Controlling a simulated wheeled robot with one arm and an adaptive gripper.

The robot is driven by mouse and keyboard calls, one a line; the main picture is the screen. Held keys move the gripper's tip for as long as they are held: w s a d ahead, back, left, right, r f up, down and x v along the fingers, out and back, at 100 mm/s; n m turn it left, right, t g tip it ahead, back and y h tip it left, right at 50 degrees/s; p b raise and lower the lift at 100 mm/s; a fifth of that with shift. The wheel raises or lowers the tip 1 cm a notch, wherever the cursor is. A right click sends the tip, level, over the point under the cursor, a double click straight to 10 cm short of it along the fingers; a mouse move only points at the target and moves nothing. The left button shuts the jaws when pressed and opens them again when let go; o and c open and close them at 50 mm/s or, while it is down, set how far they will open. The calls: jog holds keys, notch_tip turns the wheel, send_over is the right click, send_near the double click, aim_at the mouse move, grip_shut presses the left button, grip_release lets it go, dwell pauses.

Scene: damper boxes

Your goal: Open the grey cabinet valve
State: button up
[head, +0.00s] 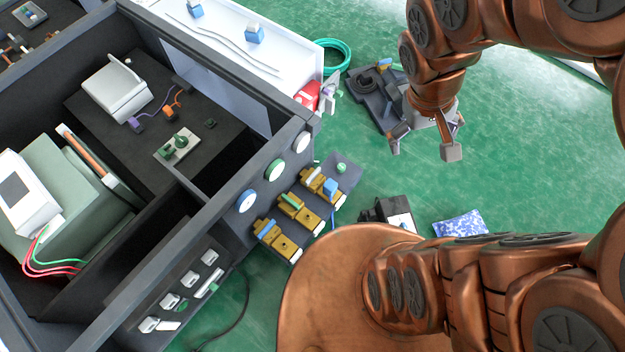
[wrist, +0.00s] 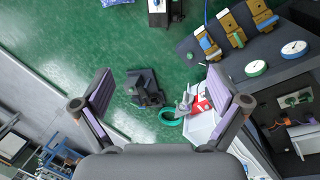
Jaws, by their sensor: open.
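The dark grey cabinet (head: 262,165) fills the left of the head view, open at the top. Brass valves with handles (head: 297,207) sit in a row on its outer right side and show in the wrist view (wrist: 232,30). A small green valve (head: 178,146) sits on a pale plate inside the cabinet.
Round gauges (head: 274,170) sit above the brass valves. A dark device (head: 374,92), a green hose coil (head: 334,52) and a red item (head: 307,95) lie beyond. A blue-white packet (head: 460,224) lies on the floor. Green floor between gripper and valves is mostly free.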

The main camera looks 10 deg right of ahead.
jog(key=w+d+f+n+t+b, duration=0.2)
jog(key=w+f+b, duration=0.5)
jog(key=w+f, duration=0.45)
jog(key=n+t+y+b, duration=0.1)
jog(key=n+y+b, duration=0.5)
jog(key=b, duration=1.6)
send_near(314, 175)
notch_tip(314, 175, down, 2)
jog(key=b+x, duration=0.1)
jog(key=x, duration=0.1)
jog(key=b+x, duration=0.2)
jog(key=x, duration=0.1)
jog(key=b+x, duration=0.2)
jog(key=x, duration=0.1)
jog(key=shift+w+a+r, duration=0.15)
jog(key=shift+a+r, duration=0.05)
jog(key=shift+a, duration=0.1)
jog(key=shift+r, duration=0.1)
jog(key=c, duration=0.8)
